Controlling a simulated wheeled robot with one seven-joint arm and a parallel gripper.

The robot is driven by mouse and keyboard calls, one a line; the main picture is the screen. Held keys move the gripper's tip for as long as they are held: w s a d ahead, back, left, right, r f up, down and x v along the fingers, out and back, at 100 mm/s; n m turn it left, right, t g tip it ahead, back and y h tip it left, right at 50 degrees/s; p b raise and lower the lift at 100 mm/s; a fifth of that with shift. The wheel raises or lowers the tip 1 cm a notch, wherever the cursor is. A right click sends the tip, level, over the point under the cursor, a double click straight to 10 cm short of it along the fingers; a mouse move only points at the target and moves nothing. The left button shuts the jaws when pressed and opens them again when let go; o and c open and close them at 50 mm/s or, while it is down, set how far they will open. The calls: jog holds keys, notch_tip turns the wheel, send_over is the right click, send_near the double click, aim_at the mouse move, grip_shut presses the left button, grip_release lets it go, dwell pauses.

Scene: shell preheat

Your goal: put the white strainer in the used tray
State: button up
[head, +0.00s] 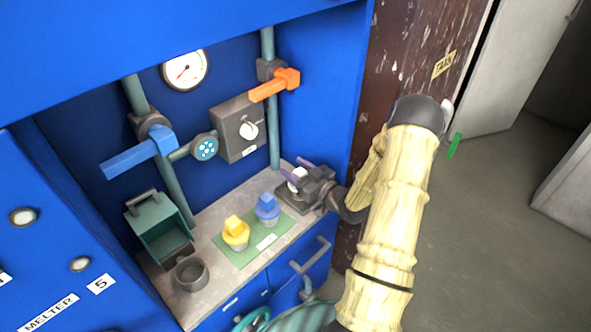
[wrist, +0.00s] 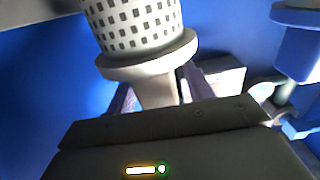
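The white strainer (wrist: 140,25) fills the top of the wrist view, with its perforated basket, wide flange and plain stem. My gripper (wrist: 158,92) has a purple finger close against each side of the stem and looks shut on it. In the head view my gripper (head: 298,173) is at the counter's right end, and only a small white part of the strainer (head: 299,174) shows between the fingers. A dark, flat holder (head: 286,199) lies below it; I cannot tell if they touch. No tray is readably marked as used. A green mat (head: 232,255) carries an unreadable label.
A yellow strainer (head: 235,232) and a blue strainer (head: 267,209) stand on the mat. A teal box (head: 162,236) and a dark round cup (head: 191,273) stand left. Pipes with a blue lever (head: 138,153) and an orange lever (head: 275,84) are above the counter.

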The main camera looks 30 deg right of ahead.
jog(key=shift+r, duration=0.1)
jog(key=shift+s+d, duration=0.1)
jog(key=shift+s, duration=0.05)
jog(key=v, duration=1.1)
jog(key=shift+s, duration=0.4)
